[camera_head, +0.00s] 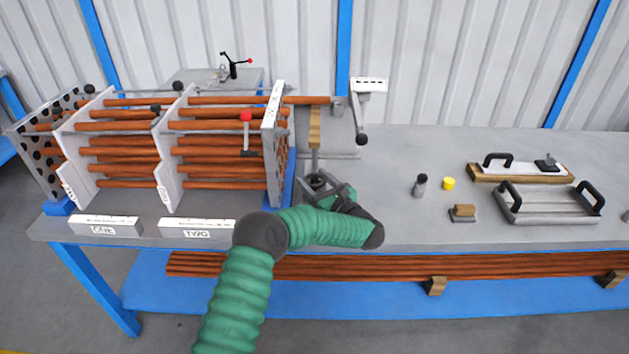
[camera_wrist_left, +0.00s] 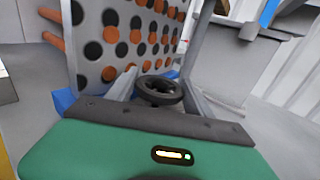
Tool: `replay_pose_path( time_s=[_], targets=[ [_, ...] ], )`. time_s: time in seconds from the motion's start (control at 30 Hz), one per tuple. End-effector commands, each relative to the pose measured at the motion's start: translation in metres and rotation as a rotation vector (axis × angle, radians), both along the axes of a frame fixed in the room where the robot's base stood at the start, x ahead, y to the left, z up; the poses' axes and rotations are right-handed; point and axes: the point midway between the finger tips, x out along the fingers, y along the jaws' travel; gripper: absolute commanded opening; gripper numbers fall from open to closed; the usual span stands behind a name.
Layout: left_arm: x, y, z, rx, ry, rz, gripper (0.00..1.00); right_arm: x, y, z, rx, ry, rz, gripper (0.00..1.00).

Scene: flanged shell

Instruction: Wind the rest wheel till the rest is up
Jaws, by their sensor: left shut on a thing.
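The rest wheel, a small dark handwheel (camera_head: 315,181), sits at the foot of the rest just right of the tube bundle's end plate. It also shows in the left wrist view (camera_wrist_left: 160,88). The rest (camera_head: 314,128) is an upright wooden-topped piece on a grey post, under a copper-coloured tube (camera_head: 308,100) that sticks out of the plate. My left gripper (camera_head: 326,188) is shut on the wheel, its fingers on either side of the rim; it shows in the left wrist view (camera_wrist_left: 158,95). From these views I cannot tell whether the rest touches the tube. My right gripper is not in view.
The perforated end plate (camera_head: 274,140) stands close left of my gripper. A lever with a black knob (camera_head: 361,138) hangs behind it. A grey pin (camera_head: 420,186), a yellow cap (camera_head: 448,184) and handled plates (camera_head: 548,203) lie right. The bench between is clear.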

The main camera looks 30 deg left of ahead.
Motion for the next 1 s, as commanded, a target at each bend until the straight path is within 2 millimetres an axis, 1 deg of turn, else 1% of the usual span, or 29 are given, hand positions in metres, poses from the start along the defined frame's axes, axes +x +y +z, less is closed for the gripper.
replay_pose_path(
  time_s=[0.27, 0.73, 1.0],
  targets=[
    [0.000, 0.001, 0.000, 0.002, -0.001, -0.134, 0.19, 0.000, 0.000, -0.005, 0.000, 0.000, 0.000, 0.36],
    [-0.002, 0.002, -0.002, 0.001, 0.001, -0.552, 0.19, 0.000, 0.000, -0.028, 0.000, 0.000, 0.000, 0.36],
    [-0.001, 0.002, -0.001, -0.003, 0.001, -0.759, 0.19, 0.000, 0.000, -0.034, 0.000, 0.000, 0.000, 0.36]
  ],
)
